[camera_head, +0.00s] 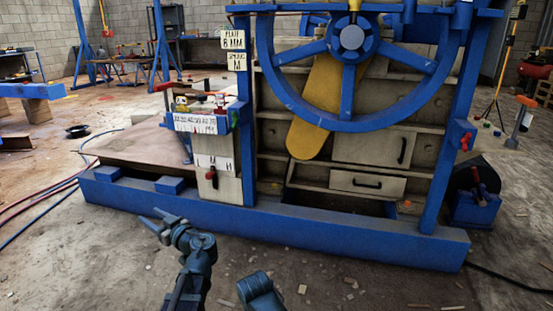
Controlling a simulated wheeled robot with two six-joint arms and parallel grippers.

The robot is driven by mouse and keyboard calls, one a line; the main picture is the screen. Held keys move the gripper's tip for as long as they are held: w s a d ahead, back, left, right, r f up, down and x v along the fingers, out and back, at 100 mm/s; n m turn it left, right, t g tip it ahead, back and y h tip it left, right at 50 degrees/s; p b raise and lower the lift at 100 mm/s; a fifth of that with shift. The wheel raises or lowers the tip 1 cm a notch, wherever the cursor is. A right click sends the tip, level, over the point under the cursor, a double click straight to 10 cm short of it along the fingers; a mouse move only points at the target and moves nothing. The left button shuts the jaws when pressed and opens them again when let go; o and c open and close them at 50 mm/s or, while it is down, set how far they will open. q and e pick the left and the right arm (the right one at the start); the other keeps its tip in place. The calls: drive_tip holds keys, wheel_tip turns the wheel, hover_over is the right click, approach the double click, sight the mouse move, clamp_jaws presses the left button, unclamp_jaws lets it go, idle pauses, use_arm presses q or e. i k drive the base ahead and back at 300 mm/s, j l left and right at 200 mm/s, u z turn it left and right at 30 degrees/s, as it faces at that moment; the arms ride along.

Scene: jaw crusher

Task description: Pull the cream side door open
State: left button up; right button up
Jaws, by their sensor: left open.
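The jaw crusher has a blue frame (300,236) and cream panels. Two more cream panels with black handles, an upper one (376,146) and a lower one (350,182), are right of centre. I cannot tell for certain which is the side door. My left gripper (150,215) is open and empty, in front of the blue base beam, left of and below the red handle and apart from it. My right gripper is not in view.
A large blue flywheel (349,85) and a yellow arm (314,120) are above the panels. A small shelf (196,122) with tools juts out above the narrow door. Hoses (50,200) lie at the left. The floor (110,265) in front is mostly clear, with small chips.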

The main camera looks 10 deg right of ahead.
sight(382, 147)
drive_tip(key=z, duration=1.55)
drive_tip(key=i+j+z, duration=0.1)
drive_tip(key=i+z, duration=0.15)
drive_tip(key=z, duration=0.2)
drive_tip(key=i+j, duration=0.35)
drive_tip(key=i, duration=0.15)
drive_tip(key=i+j, duration=0.65)
drive_tip(key=j, duration=0.15)
